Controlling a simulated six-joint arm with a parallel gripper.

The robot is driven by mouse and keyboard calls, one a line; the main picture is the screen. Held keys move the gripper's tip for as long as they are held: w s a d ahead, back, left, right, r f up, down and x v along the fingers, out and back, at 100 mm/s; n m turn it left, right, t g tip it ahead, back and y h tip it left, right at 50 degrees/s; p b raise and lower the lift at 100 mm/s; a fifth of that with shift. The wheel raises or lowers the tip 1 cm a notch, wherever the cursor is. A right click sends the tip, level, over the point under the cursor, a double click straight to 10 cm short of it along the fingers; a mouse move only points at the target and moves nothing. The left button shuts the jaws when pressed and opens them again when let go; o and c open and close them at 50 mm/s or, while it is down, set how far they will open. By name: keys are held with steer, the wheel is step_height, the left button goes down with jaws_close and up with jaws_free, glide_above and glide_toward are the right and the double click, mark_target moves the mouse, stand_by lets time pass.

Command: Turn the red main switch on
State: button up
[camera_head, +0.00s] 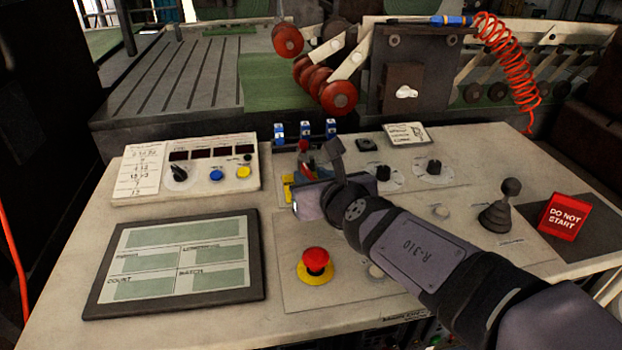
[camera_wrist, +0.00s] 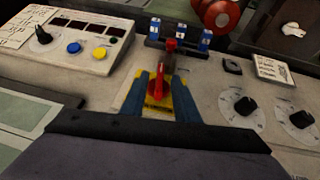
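The red main switch (camera_wrist: 158,82) sits on a yellow plate (camera_wrist: 181,105) on the console. In the head view its red part (camera_head: 307,165) shows just beyond my gripper, which hides some of the switch and plate. A smaller red knob (camera_wrist: 171,45) stands just behind it. In the wrist view my gripper (camera_wrist: 165,78) is open. Its two blue fingers lie on either side of the red handle, with yellow plate visible between them. I cannot tell whether either finger touches the handle.
A red emergency button (camera_head: 316,261) stands in front, near my arm. A meter box (camera_head: 188,168) and a screen (camera_head: 180,263) are on the left. Blue-and-white blocks (camera_head: 305,130) stand behind the switch. Dials, a joystick (camera_head: 500,208) and a red DO NOT START sign (camera_head: 563,217) are right.

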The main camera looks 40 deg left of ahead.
steer(key=shift+w+a+f, duration=0.2)
steer(key=shift+w+a, duration=0.1)
steer(key=shift+a, duration=0.1)
jaws_close()
